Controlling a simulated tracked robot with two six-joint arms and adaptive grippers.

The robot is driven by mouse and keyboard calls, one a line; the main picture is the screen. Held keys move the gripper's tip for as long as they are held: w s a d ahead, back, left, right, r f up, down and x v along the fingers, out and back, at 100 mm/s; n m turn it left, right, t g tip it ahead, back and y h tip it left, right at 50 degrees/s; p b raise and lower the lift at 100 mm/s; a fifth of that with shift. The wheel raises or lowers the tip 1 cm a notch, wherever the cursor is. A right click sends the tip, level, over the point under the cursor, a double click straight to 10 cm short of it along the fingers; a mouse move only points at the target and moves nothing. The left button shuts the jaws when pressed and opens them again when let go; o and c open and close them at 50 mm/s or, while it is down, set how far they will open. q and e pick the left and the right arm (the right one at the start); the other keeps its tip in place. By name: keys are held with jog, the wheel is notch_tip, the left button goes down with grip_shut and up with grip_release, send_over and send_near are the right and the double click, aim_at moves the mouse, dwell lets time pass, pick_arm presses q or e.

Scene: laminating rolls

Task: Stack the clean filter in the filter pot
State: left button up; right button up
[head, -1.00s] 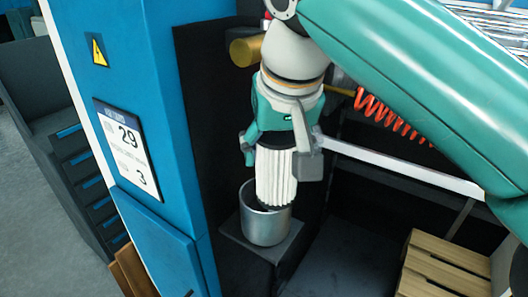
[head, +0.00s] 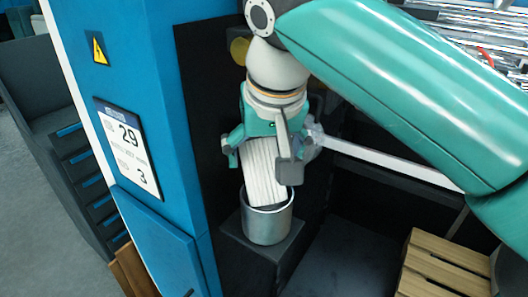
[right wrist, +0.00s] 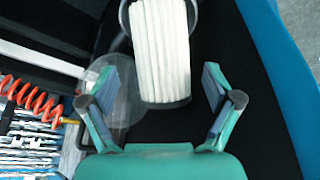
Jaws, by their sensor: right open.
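The white pleated filter (head: 263,175) leans in the mouth of the metal filter pot (head: 267,226), its top tilted to the left. Its lower end is hidden inside the pot. My right gripper (head: 259,158) is over the filter's upper end, its fingers spread on either side. In the right wrist view, the filter (right wrist: 160,50) lies between and beyond the open fingers (right wrist: 160,84), with gaps on both sides. The pot's rim (right wrist: 124,14) shows partly behind it. My left gripper is not in view.
The pot stands on a dark block (head: 262,255) beside a blue cabinet (head: 160,245). A pale bar (head: 390,168) runs to the right of the gripper, near a translucent round object (right wrist: 122,95). A wooden crate (head: 445,265) is at lower right.

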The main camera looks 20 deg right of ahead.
jog(key=s+a+b, duration=0.1)
jog(key=s+b, duration=0.2)
jog(key=s, duration=0.9)
jog(key=shift+s+a+r, duration=0.2)
jog(key=shift+r, duration=0.25)
